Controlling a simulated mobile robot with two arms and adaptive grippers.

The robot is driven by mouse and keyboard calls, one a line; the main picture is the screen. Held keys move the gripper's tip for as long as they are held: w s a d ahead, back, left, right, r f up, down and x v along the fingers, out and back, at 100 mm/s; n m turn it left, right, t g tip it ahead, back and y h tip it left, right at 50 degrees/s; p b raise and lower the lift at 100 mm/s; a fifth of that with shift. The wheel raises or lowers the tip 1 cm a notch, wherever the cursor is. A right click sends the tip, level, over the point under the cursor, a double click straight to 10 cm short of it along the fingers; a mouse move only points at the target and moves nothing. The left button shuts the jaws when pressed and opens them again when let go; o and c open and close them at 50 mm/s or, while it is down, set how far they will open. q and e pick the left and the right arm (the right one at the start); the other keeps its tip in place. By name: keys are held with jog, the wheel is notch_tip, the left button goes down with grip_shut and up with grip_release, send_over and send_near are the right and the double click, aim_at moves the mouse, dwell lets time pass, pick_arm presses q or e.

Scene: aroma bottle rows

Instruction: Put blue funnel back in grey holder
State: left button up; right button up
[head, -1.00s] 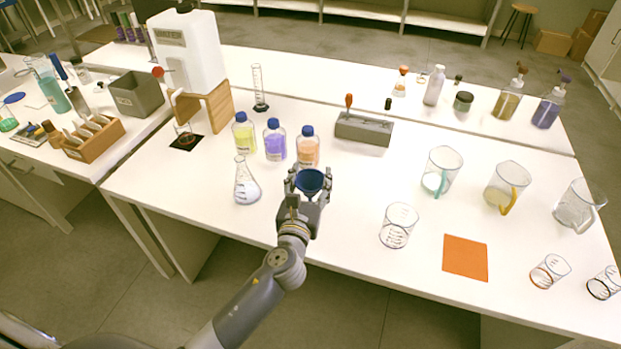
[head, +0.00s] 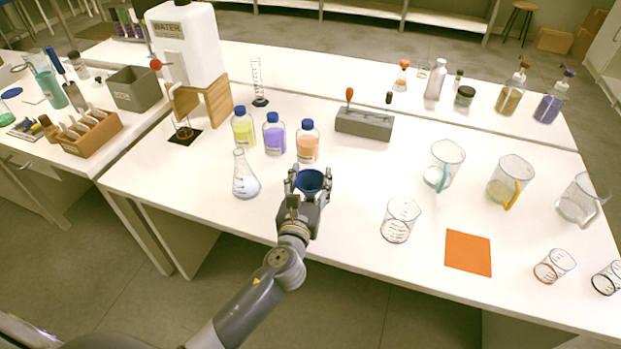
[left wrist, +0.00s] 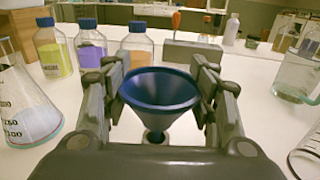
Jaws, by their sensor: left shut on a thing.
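The blue funnel (head: 311,181) is held upright in my left gripper (head: 308,184), between its fingers, above the front part of the table. In the left wrist view the funnel (left wrist: 160,92) shows its wide mouth, with the fingers on both sides of it. The grey holder (head: 364,125) is a long block farther back, behind and to the right of the gripper. An orange-handled tool (head: 349,95) stands in its left end. The holder also shows in the left wrist view (left wrist: 185,54), partly hidden behind the funnel and fingers. My right gripper is not in view.
Capped bottles with yellow (head: 243,127), purple (head: 274,134) and orange (head: 308,142) liquid stand behind the gripper. A conical flask (head: 244,177) is to its left. A beaker (head: 399,220) and an orange mat (head: 468,252) are to the right. Bare table lies between gripper and holder.

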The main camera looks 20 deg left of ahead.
pick_arm(q)
jog(key=shift+f+b, duration=1)
jog(key=shift+f, duration=0.3)
jog(key=o, duration=0.9)
jog(key=shift+s, duration=0.2)
jog(key=s, duration=0.7)
jog(key=s+d, duration=0.1)
jog(key=s, duration=0.3)
jog(key=shift+s+d+r, duration=0.1)
jog(key=shift+s, duration=0.25)
